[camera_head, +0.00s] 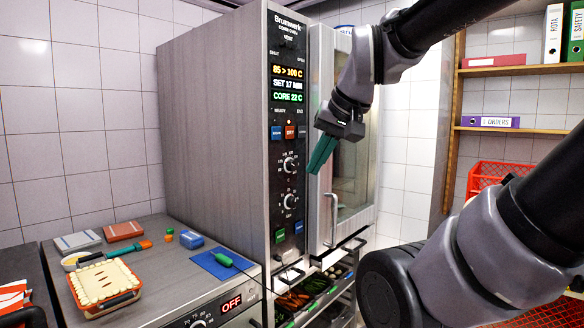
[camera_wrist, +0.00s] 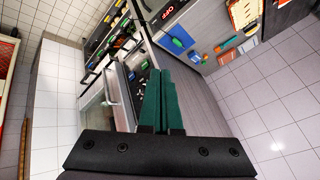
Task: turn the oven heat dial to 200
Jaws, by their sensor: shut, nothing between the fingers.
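The oven (camera_head: 215,120) is a tall grey steel cabinet with a narrow control panel. The panel holds an upper dial (camera_head: 291,163) and a lower dial (camera_head: 290,201), both dark with pale scale marks. The scale numbers are too small to read. The display (camera_head: 288,84) above reads 85 > 100 C, SET 17 MIN and CORE 22 C. My gripper (camera_head: 313,172) has green fingers that are shut and empty. It hangs in front of the oven door, just right of the dials, apparently not touching them. In the wrist view the gripper (camera_wrist: 161,72) points toward the oven front.
The oven door (camera_head: 347,190) has a vertical handle (camera_head: 331,222) close below my gripper. Blue and red buttons (camera_head: 290,132) sit above the dials. A counter on the left holds a pie (camera_head: 105,284) and a blue mat (camera_head: 214,265) with a green-handled probe. Food trays (camera_head: 314,286) sit below the oven.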

